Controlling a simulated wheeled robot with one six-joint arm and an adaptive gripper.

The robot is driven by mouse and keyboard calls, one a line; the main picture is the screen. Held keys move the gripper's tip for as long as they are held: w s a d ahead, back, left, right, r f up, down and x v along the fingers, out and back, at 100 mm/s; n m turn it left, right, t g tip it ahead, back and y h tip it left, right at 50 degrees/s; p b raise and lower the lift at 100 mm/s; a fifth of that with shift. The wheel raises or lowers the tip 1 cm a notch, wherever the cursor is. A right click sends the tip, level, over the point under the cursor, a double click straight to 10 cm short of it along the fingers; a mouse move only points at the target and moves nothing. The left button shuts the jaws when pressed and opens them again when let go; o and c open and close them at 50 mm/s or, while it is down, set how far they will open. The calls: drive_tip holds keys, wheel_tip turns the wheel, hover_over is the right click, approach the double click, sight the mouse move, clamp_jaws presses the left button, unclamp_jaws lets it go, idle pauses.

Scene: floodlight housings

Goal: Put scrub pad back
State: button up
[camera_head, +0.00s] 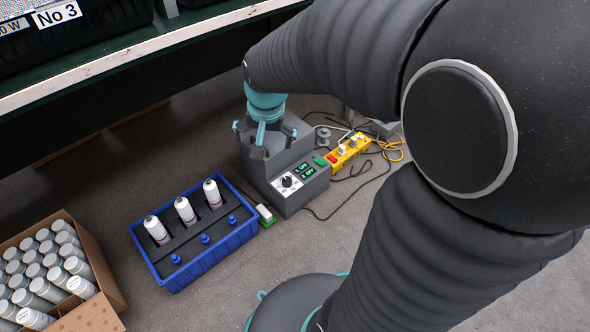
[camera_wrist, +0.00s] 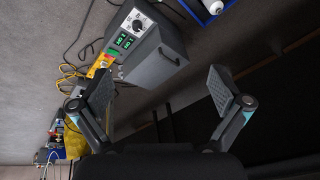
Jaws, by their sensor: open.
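A small green and white block (camera_head: 266,216), which looks like the scrub pad, lies on the floor against the right side of the blue crate (camera_head: 214,253). My gripper (camera_head: 264,140) hangs over the back of a grey control box (camera_head: 289,198), away from the block. In the wrist view my gripper (camera_wrist: 160,90) shows its two dark fingers wide apart with nothing between them. The grey box (camera_wrist: 152,66) also shows there beyond the fingers. I cannot make out the block in the wrist view.
The blue crate holds white bottles (camera_head: 185,210) and small blue parts (camera_head: 205,239). A cardboard box (camera_head: 96,316) of grey cans stands at left. A yellow power strip (camera_head: 348,151) and loose cables lie right of the grey box. A shelf (camera_head: 130,62) overhangs at the back.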

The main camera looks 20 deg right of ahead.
drive_tip(key=s+r+n+t, duration=0.1)
drive_tip(key=s+r+n, duration=0.1)
drive_tip(key=s, duration=0.6)
drive_tip(key=s+r+n+t, duration=0.1)
drive_tip(key=s+r+n, duration=0.2)
drive_tip(key=s, duration=0.6)
wheel_tip(320, 180, up, 2)
drive_tip(key=shift+s+r, duration=0.1)
drive_tip(key=shift+s, duration=0.05)
wheel_tip(320, 180, up, 6)
drive_tip(key=p, duration=0.5)
drive_tip(key=shift+p, duration=0.35)
